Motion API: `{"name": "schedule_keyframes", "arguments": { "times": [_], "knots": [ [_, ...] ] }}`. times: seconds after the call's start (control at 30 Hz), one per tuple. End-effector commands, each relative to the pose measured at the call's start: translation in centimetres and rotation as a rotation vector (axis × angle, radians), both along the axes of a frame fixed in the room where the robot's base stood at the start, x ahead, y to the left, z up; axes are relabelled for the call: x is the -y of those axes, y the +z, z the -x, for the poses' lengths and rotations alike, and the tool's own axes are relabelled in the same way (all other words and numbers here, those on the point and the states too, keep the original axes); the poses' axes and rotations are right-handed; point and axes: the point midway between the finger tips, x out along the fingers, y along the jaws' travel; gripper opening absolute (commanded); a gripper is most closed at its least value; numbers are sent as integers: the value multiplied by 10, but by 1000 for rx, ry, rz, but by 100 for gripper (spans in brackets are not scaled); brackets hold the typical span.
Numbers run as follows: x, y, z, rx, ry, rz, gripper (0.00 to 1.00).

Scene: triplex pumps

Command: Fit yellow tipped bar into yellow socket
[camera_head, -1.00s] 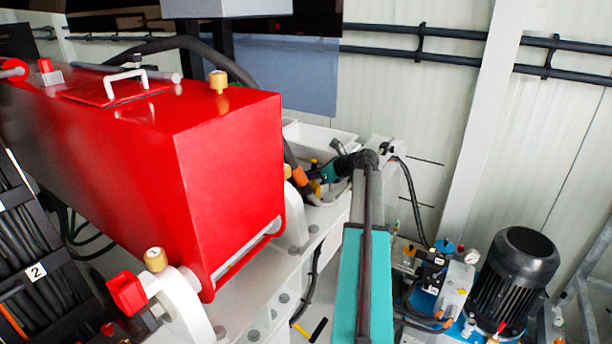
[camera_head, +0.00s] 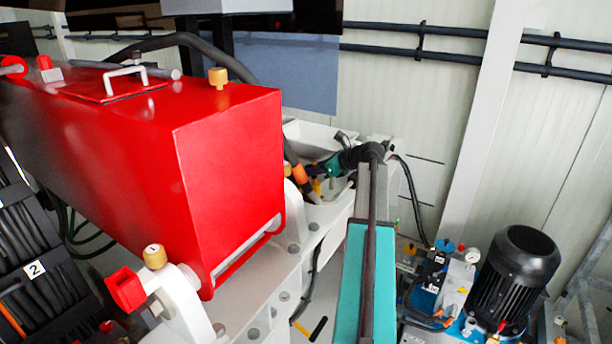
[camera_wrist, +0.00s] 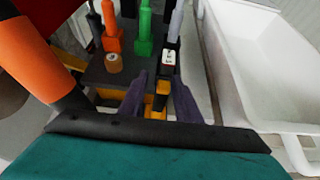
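In the wrist view, my gripper (camera_wrist: 160,88) has its two purple-grey fingers apart. A yellow piece with a black end (camera_wrist: 161,97) shows upright between them. I cannot tell whether it is the yellow tipped bar or the socket, nor whether a finger touches it. More yellow (camera_wrist: 108,97) shows low to the left of the fingers, partly hidden. In the head view, my gripper (camera_head: 311,170) is small, by the white frame behind the red box. A black bar with a yellow end (camera_head: 318,328) lies low beside the white frame.
Orange (camera_wrist: 111,35) and green (camera_wrist: 145,30) upright handles stand beyond the fingers on a dark block (camera_wrist: 105,72). A white tray (camera_wrist: 265,70) is at the right, an orange-and-black cylinder (camera_wrist: 40,55) at the left. The red box (camera_head: 225,160) stands left of my arm.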

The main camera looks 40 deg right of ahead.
Motion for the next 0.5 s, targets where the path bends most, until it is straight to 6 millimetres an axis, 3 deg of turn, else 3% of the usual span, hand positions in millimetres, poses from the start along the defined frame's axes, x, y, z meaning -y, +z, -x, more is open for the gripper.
{"name": "schedule_keyframes", "arguments": {
  "times": [0.5],
  "knots": [
    [17, 38, 71, 1, -2, 1, 30]
  ]
}}
